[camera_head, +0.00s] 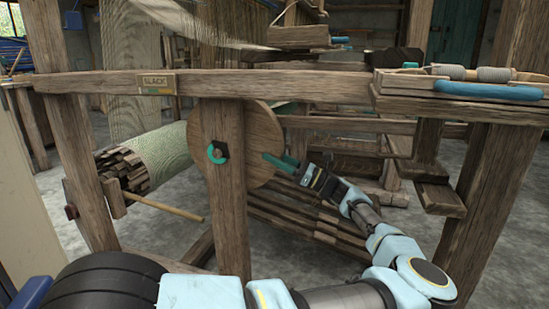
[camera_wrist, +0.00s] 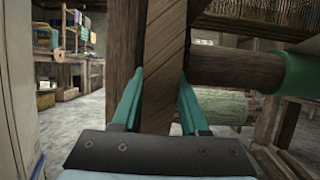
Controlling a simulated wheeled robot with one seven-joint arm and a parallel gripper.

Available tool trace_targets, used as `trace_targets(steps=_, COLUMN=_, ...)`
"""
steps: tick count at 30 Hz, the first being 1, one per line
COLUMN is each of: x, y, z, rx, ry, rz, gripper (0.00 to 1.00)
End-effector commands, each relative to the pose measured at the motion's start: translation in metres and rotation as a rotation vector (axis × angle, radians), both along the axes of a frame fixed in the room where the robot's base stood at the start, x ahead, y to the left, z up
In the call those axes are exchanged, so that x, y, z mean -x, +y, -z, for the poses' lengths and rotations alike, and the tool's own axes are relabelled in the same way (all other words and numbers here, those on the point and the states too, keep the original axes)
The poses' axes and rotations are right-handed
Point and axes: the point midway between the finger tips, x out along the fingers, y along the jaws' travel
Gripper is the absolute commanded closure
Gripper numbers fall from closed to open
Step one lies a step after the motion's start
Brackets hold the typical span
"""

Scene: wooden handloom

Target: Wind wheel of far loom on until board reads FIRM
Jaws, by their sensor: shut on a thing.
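The wheel (camera_head: 262,135) is a wooden disc on the loom, partly hidden behind an upright post (camera_head: 224,180). The board (camera_head: 157,84) on the front rail reads SLACK. My gripper (camera_head: 280,162) is at the right edge of the wheel, its teal fingers shut on the rim. In the wrist view the wheel (camera_wrist: 165,50) shows edge-on, with my gripper's fingers (camera_wrist: 160,90) on either side of it. A teal ring with a dark centre (camera_head: 217,153) sits on the post in front of the wheel.
A roll of pale green cloth (camera_head: 165,150) lies left of the wheel, with a thin wooden stick (camera_head: 165,206) near it. A ledge (camera_head: 455,92) at right holds spools and a blue tool. Wooden slats (camera_head: 310,225) run behind my arm.

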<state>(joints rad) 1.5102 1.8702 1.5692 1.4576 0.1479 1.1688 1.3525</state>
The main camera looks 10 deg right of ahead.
Motion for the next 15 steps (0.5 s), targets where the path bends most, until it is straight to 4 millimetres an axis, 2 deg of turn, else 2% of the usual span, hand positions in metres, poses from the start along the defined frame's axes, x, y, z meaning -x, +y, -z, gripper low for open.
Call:
trace_targets(steps=1, x=-0.0001, y=-0.0003, z=0.0001, rx=0.0, ry=0.0, rz=0.001, gripper=0.87)
trace_targets(steps=5, x=-0.0001, y=-0.0003, z=0.0001, rx=0.0, ry=0.0, rz=0.001, gripper=1.0)
trace_targets(steps=15, x=-0.0001, y=-0.0004, z=0.0001, rx=0.0, ry=0.0, rz=0.001, gripper=1.0)
